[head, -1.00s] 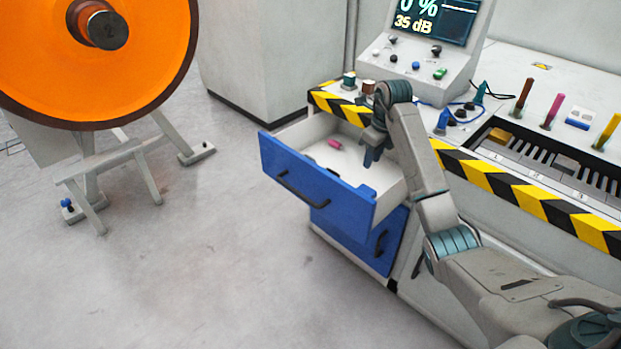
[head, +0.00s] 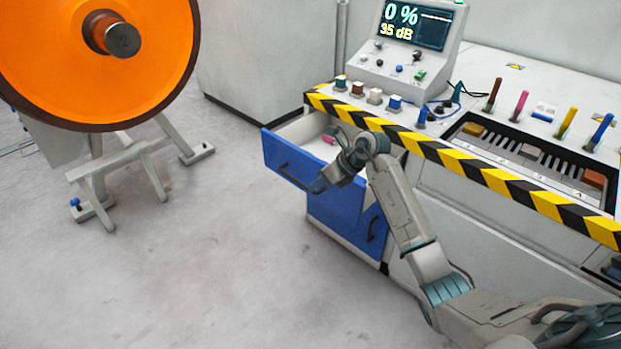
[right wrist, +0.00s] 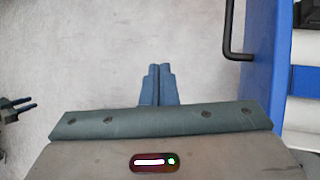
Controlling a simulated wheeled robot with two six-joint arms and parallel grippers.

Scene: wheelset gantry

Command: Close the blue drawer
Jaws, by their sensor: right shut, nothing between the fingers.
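The blue drawer (head: 283,162) is the upper one of the cabinet and stands pulled out, with its pale inside showing. A small pink thing (head: 329,139) lies in it. In the right wrist view, its blue front (right wrist: 262,70) and dark handle (right wrist: 232,40) are at the right. My right gripper (head: 317,186) is shut and empty, at the drawer front's near end in the head view. In the right wrist view, its fingertips (right wrist: 158,68) are together over the floor, left of the handle and apart from it. My forearm hides the drawer's near side. My left gripper is not recognisable.
A lower blue drawer (head: 345,218) is shut beneath. The bench edge (head: 450,155) has yellow-black stripes. Its top holds a console (head: 410,50) and coloured pegs. An orange wheel (head: 60,60) stands at left. The floor before the drawers is clear. A small pronged thing (right wrist: 17,108) is unclear.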

